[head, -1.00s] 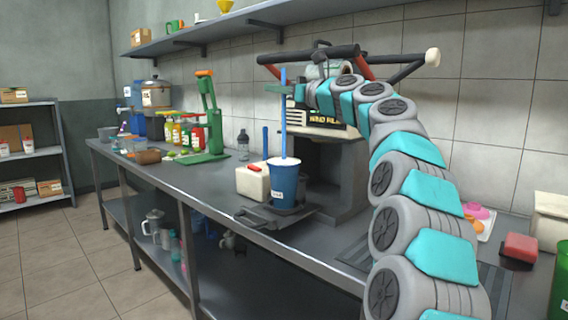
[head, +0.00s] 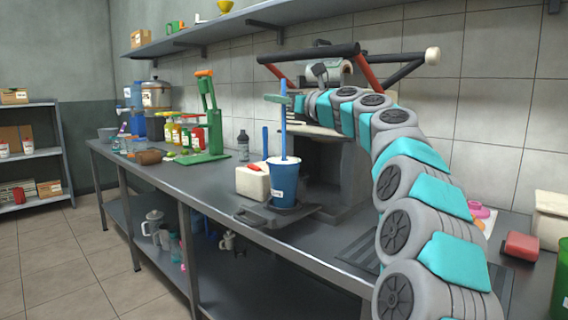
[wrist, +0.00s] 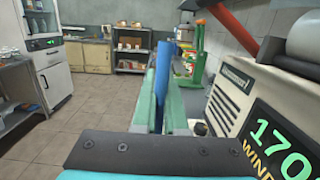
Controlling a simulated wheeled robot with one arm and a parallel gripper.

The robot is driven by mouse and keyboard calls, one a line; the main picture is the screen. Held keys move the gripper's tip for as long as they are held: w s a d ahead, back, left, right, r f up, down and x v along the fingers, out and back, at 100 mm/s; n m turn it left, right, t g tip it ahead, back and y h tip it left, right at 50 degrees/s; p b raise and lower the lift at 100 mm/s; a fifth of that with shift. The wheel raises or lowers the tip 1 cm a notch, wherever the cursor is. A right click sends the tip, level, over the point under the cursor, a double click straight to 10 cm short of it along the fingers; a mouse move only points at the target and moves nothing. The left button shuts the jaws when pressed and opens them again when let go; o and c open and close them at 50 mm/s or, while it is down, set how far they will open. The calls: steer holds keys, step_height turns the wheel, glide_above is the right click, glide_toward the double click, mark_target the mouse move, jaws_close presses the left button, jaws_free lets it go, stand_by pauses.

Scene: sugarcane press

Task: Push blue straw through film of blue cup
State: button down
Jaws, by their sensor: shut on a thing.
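The blue cup (head: 284,190) stands upright on the dark tray of the press, its pale film top (head: 283,160) facing up. The blue straw (head: 283,130) is upright above it, its lower part meeting the film near the middle. The tip is out of sight, and the pierced spot is too small to make out. My gripper (head: 280,98) is shut on the straw near its upper end, well above the cup. In the wrist view the straw (wrist: 162,75) sits between the green fingers (wrist: 160,105); the cup is not visible there.
The press body (head: 335,170) stands close behind and right of the cup. A white box with a red top (head: 252,183) and a short blue stick (head: 265,142) are beside it at left. The counter's front edge is near. A green hand press (head: 208,120) stands farther left.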

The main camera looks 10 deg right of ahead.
steer(key=shift+f+b, duration=1.9)
steer(key=shift+f, duration=2.6)
steer(key=c, duration=0.9)
jaws_free()
steer(key=shift+r, duration=0.15)
step_height(320, 180, up, 7)
steer(key=p, duration=0.5)
